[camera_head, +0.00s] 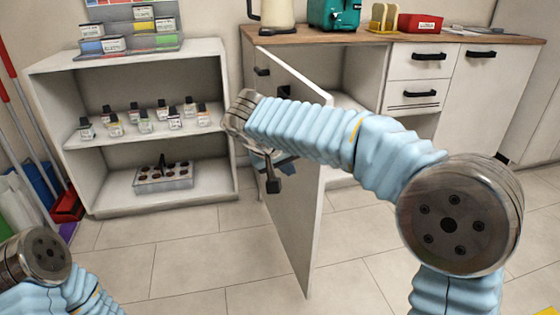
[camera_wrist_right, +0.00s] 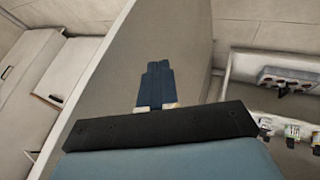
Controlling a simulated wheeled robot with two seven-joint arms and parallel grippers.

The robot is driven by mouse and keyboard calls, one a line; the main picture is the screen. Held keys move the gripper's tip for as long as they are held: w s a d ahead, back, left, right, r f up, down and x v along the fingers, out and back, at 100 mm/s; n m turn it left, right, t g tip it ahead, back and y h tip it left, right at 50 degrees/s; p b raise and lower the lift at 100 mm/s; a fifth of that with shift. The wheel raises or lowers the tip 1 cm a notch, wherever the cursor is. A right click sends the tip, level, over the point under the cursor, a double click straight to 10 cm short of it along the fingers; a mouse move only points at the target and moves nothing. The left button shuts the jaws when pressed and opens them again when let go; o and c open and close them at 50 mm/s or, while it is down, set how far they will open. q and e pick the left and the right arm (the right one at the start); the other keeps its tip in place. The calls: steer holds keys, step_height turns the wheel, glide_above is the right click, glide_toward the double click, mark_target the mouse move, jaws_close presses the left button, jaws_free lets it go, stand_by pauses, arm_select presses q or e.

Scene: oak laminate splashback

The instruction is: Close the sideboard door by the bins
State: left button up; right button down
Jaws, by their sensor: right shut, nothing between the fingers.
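The white sideboard door (camera_head: 300,225) stands open at the left end of the sideboard (camera_head: 475,105), jutting out toward me with the dark, shelved inside showing on its right. My right arm crosses in front of the door, hiding part of its upper half. My right gripper (camera_head: 273,187) is on the door's left side, at about mid height. In the right wrist view the shut, empty fingers of my right gripper (camera_wrist_right: 155,72) show against the broad grey door panel (camera_wrist_right: 190,45). Whether they touch it I cannot tell. My left gripper is out of view; only arm links show at lower left.
A white open shelf unit (camera_head: 52,100) with small jars and a tray stands left of the door. Red and blue cleaning items (camera_head: 68,206) stand at far left. A kettle (camera_head: 277,14) and a teal appliance sit on the worktop. The tiled floor below the door is clear.

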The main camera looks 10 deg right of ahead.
mark_target(311, 172)
steer(key=shift+w+d+f, duration=0.1)
steer(key=shift+w+d, duration=0.05)
steer(key=shift+d, duration=0.55)
steer(key=shift+w+d+f, duration=0.15)
steer(key=shift+d, duration=0.6)
steer(key=shift+w+d+f, duration=0.1)
steer(key=shift+w+d, duration=0.05)
steer(key=shift+d, duration=0.55)
steer(key=shift+d, duration=0.15)
